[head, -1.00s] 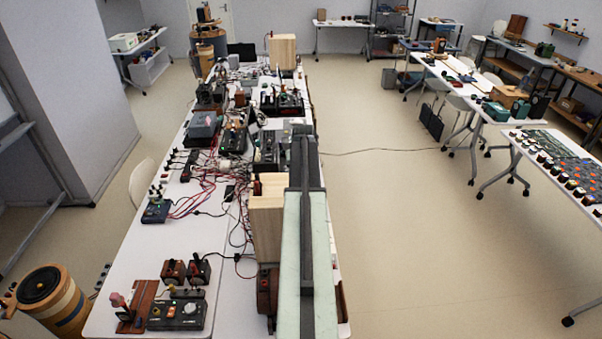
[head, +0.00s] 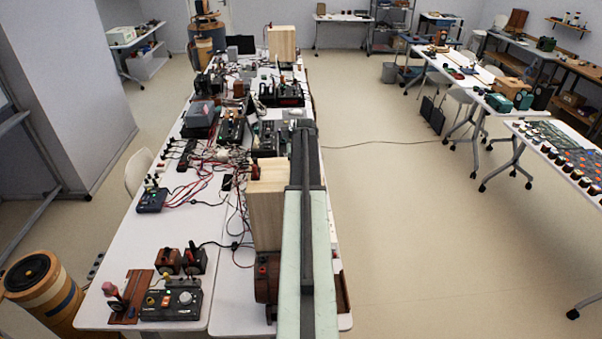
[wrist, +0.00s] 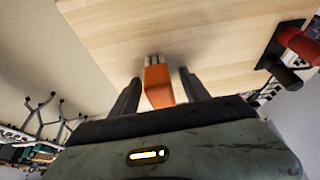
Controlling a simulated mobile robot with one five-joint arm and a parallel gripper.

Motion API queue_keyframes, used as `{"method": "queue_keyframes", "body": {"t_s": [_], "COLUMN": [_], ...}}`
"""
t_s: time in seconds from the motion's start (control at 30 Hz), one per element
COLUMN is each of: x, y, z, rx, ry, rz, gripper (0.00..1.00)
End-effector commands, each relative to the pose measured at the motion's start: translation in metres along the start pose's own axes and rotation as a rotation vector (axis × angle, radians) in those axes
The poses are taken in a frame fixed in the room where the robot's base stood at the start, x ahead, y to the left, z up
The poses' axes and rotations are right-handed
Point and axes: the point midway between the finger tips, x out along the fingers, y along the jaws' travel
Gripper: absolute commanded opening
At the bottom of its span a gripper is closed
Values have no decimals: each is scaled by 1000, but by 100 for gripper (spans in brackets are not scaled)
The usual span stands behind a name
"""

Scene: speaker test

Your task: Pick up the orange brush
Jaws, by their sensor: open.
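The orange brush (wrist: 158,88) shows in the wrist view, with an orange handle and a paler far end close to a light wooden surface (wrist: 220,35). My gripper (wrist: 159,77) is open, with one dark finger on each side of the brush. Gaps show between the brush and both fingers. In the head view I cannot make out the brush, and my arm hides part of the table.
In the head view, a tall wooden block (head: 267,212) stands beside my arm on the long white table (head: 190,230). Wired devices crowd the table. A red and black object (wrist: 295,50) is at the right in the wrist view. Open floor (head: 420,230) lies to the right.

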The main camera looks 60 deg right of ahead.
Motion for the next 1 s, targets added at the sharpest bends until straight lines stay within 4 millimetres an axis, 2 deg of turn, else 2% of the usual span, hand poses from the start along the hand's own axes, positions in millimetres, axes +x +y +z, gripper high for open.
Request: {"method": "queue_keyframes", "body": {"t_s": [0.1, 0.13, 0.3, 0.67, 1.0], "x": [-2, -2, -2, -6, -42], "y": [-1, -1, -2, -1, -1], "z": [0, 0, 0, -2, -16], "rx": [-1, -1, -1, -1, -1], "ry": [0, 0, 0, 0, 0], "rz": [0, -1, -1, -1, -1], "gripper": [55, 49, 2, 0, 0]}}
